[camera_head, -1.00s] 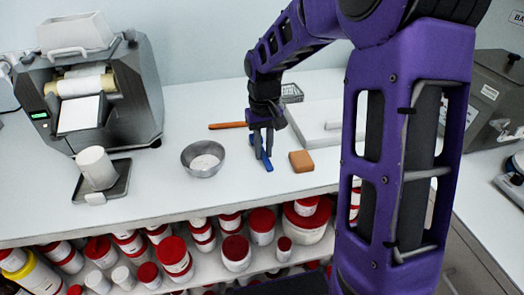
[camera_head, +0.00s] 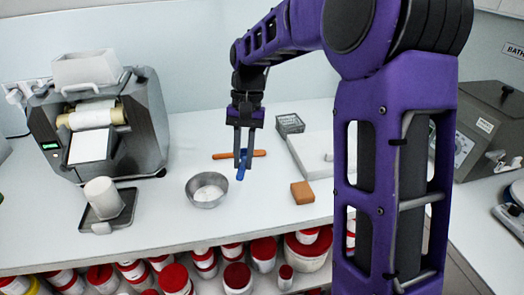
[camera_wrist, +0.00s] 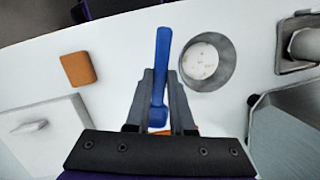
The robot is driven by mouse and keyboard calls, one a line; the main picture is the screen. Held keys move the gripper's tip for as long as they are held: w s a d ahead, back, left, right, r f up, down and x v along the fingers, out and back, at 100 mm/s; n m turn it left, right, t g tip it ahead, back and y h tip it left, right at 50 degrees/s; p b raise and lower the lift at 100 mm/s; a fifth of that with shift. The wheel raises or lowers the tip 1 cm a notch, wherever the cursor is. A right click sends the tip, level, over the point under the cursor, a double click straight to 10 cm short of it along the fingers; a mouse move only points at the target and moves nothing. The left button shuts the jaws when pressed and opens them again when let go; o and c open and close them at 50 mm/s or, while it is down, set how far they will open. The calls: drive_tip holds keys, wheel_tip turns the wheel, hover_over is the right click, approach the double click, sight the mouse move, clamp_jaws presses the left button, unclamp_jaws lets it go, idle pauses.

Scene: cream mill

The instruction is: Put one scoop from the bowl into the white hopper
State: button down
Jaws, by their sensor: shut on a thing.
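My gripper (camera_head: 243,160) is shut on the blue scoop (camera_head: 241,172), right of the metal bowl. In the wrist view, the scoop (camera_wrist: 162,55) lies between my fingers (camera_wrist: 160,85), its long handle pointing away and its wider end partly hidden near the gripper base. The scoop appears off the table, though its height is hard to judge. The grey bowl (camera_head: 207,201) holds pale powder (camera_head: 208,192) and also shows in the wrist view (camera_wrist: 224,70). The white hopper (camera_head: 85,68) sits on top of the mill at the left; its inside cannot be seen.
An orange tool (camera_head: 222,155) lies behind my gripper. A brown block (camera_head: 302,192) and a white slab (camera_head: 312,150) are to the right. The grey mill (camera_head: 148,125) stands left, with a white cup (camera_head: 103,197) on a dark tray (camera_head: 127,205) before it. Tubs fill the shelf below.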

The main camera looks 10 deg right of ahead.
drive_tip(key=s+a+r+m+y+p, duration=0.1)
drive_tip(key=a+r+m+y, duration=0.1)
drive_tip(key=a+m+y, duration=0.25)
drive_tip(key=a+r+m+y+p, duration=0.1)
drive_tip(key=a+r+m+y, duration=0.2)
drive_tip(key=a+m, duration=0.25)
drive_tip(key=shift+t+y, duration=0.25)
drive_tip(key=shift+t, duration=0.35)
drive_tip(key=shift+a+f+b, duration=0.2)
drive_tip(key=shift+f+b, duration=0.85)
drive_tip(key=shift+f, duration=0.5)
drive_tip(key=shift+a+f+b, duration=0.2)
drive_tip(key=shift+f+b, duration=0.8)
drive_tip(key=shift+f, duration=0.5)
drive_tip(key=shift+a+f+b, duration=0.2)
drive_tip(key=shift+f+b, duration=0.85)
drive_tip(key=shift+f, duration=0.5)
wheel_tip(320, 180, up, 8)
drive_tip(key=p, duration=0.7)
drive_tip(key=shift+f, duration=0.15)
